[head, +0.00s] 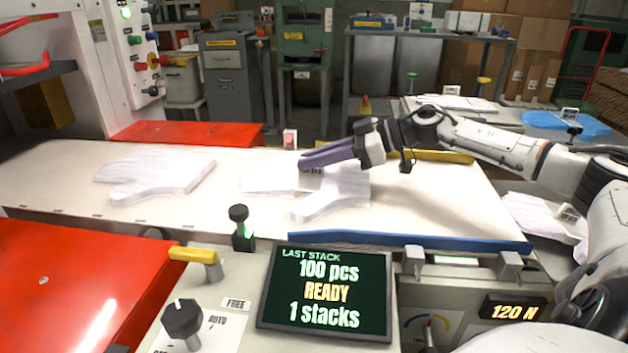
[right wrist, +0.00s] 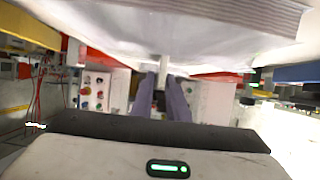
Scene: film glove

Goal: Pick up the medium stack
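Two white glove-shaped stacks lie on the pale work table (head: 430,205). The left stack (head: 160,172) is unobstructed. The right stack (head: 345,192) lies under my right gripper (head: 312,158), which hides part of it. No readable size label tells me which is the medium one. My right gripper's two purple fingers point left, parted and empty, above the right stack. The right wrist view appears upside down; there the fingers (right wrist: 164,100) show a gap between them, and a stack's layered edge (right wrist: 240,15) fills the top. My left gripper is not in view.
A screen (head: 325,295) reads "100 pcs READY 1 stacks". A blue rail (head: 420,241) runs along the near table edge and a yellow rail (head: 430,156) along the far one. A red surface (head: 60,285) is at front left. A small red-and-white block (head: 290,138) stands behind the gripper.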

